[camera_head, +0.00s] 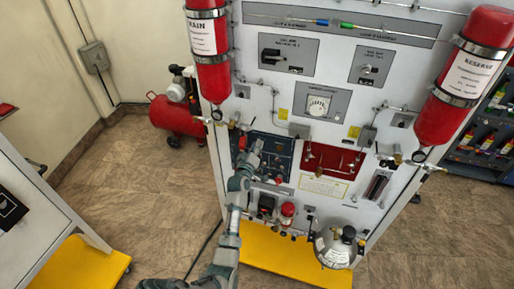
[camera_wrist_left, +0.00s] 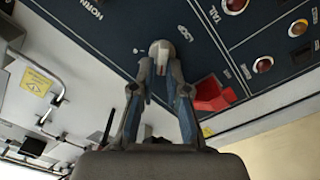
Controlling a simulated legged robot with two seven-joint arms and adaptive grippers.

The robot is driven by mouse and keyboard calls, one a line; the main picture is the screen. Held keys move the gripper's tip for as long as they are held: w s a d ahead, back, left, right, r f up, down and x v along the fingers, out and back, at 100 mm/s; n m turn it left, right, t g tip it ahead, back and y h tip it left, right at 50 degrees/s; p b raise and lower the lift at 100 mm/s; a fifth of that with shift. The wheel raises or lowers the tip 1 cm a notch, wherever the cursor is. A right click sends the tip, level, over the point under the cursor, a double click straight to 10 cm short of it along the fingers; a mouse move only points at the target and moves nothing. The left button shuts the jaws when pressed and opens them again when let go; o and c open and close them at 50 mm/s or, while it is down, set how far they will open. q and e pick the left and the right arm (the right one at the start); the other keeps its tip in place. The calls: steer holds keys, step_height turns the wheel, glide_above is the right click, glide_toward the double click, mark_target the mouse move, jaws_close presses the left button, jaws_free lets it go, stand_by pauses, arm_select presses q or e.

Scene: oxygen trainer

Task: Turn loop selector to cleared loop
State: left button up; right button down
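The loop selector (camera_head: 262,146) is a small grey knob on the dark blue panel (camera_head: 280,152) at the lower left of the large trainer board. In the left wrist view the knob (camera_wrist_left: 161,47) sits beside a label that seems to read LOOP, between the tips of my left gripper (camera_wrist_left: 161,68). The fingers converge closely on both sides of the knob and seem to pinch it. In the head view my left gripper (camera_head: 250,160) reaches up to this panel and hides part of it. The knob's exact pointing is hard to read. My right gripper is not in view.
A red switch (camera_wrist_left: 212,95) and round indicator lamps (camera_wrist_left: 263,65) lie close to the knob. A red panel (camera_head: 332,160) is to the right. Red cylinders (camera_head: 212,75) and (camera_head: 440,118) flank the board. A yellow base (camera_head: 285,258) juts out below.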

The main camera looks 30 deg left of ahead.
arm_select(q)
steer(key=shift+o, duration=1.3)
steer(key=shift+r, duration=0.1)
steer(key=v, duration=1.1)
steer(key=shift+s+f, duration=0.35)
